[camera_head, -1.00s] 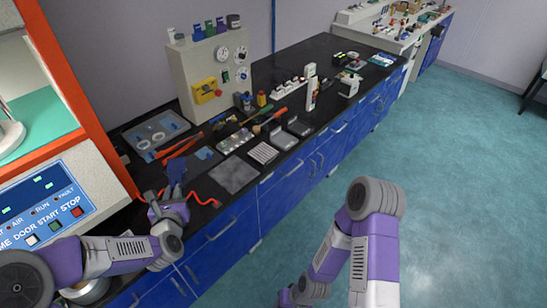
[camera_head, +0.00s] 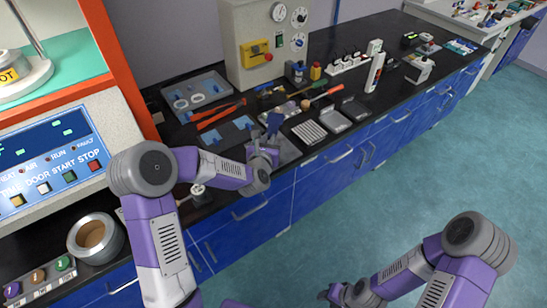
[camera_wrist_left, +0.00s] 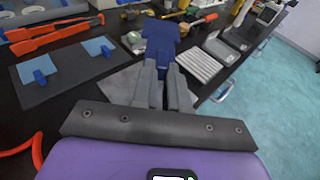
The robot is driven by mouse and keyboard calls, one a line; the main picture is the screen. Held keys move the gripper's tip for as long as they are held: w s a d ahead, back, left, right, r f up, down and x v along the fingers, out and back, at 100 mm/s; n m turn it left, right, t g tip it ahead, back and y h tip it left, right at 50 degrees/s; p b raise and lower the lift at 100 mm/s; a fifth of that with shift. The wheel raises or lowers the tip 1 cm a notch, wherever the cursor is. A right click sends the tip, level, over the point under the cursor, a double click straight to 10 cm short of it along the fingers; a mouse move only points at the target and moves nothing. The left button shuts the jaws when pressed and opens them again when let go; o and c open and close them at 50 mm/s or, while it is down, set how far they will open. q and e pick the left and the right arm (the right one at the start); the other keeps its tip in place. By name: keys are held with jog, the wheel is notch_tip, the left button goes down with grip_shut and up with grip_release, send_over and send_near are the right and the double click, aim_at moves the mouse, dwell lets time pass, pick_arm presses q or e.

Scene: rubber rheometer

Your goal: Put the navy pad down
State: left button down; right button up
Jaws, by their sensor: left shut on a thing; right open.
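The navy pad (camera_head: 274,122) is held upright at the tips of my left gripper (camera_head: 266,146), and it also shows in the left wrist view (camera_wrist_left: 160,42) between the fingertips (camera_wrist_left: 163,82). My left gripper is shut on it. The pad and fingers are above or beside a flat grey plate (camera_head: 289,152) near the bench's front edge; the exact height is unclear. My right gripper (camera_head: 335,294) is low at the bottom of the head view, away from the bench, and looks empty.
A dark board with light blue squares (camera_wrist_left: 42,88) lies left of the held pad. Orange-red tongs (camera_head: 222,113) lie behind it. A ribbed light plate (camera_head: 309,133) and grey trays (camera_head: 334,121) lie to the right. A grey tray with rings (camera_head: 205,88) stands further back.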

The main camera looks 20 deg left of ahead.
pick_arm(q)
jog(key=f+b, duration=0.1)
jog(key=f, duration=0.6)
jog(key=f+b, duration=0.1)
jog(key=f, duration=0.2)
jog(key=shift+w+a+f+b, duration=0.15)
jog(key=shift+w+f+b, duration=0.1)
jog(key=shift+f+b, duration=0.1)
